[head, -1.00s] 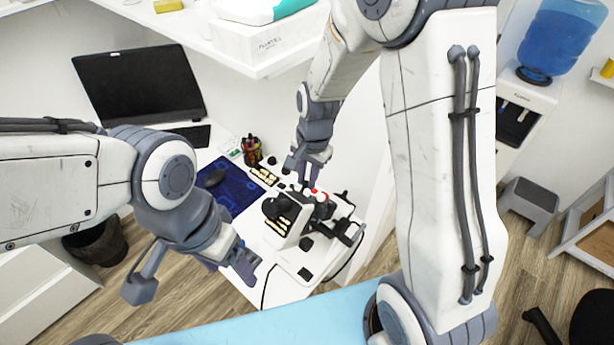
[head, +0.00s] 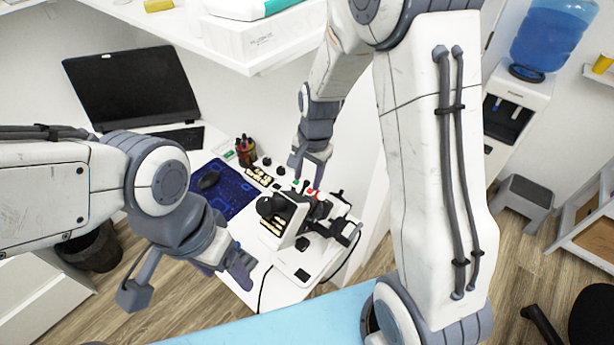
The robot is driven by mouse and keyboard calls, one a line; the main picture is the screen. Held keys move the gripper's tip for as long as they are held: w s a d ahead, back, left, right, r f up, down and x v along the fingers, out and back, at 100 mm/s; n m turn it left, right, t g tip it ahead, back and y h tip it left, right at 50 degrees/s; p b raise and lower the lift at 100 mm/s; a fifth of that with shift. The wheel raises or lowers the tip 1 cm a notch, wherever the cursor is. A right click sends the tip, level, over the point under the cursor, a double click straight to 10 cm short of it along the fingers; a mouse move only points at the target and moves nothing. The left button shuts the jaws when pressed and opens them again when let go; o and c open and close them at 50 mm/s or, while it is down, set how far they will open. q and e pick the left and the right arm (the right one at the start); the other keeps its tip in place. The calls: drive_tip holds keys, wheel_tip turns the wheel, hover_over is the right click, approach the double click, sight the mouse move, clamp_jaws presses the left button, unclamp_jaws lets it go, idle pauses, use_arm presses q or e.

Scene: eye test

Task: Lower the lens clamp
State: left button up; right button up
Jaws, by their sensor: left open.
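A white and black lens-measuring instrument (head: 290,218) stands on the white desk, with small red and white parts on its upper side. The lens clamp is too small to pick out among these parts. My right gripper (head: 308,178) points down at the top of the instrument, close to a small dark knob and the red part. Whether it touches them, and whether its jaws hold anything, is not clear. My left gripper (head: 190,278) is open and empty, its fingers wide apart, in front of the desk and left of the instrument.
A laptop (head: 130,88), a blue mat (head: 228,192) with a dark mouse (head: 209,181), and a pen cup (head: 246,152) are on the desk. A shelf (head: 250,68) hangs above. A water dispenser (head: 520,95) and grey stool (head: 526,204) stand right. A light-blue surface (head: 270,318) is in front.

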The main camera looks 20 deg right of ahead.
wheel_tip(320, 180, up, 10)
drive_tip(key=s+b, duration=0.1)
drive_tip(key=shift+d+r+b, duration=0.2)
drive_tip(key=shift+d+b, duration=0.15)
idle(0.3)
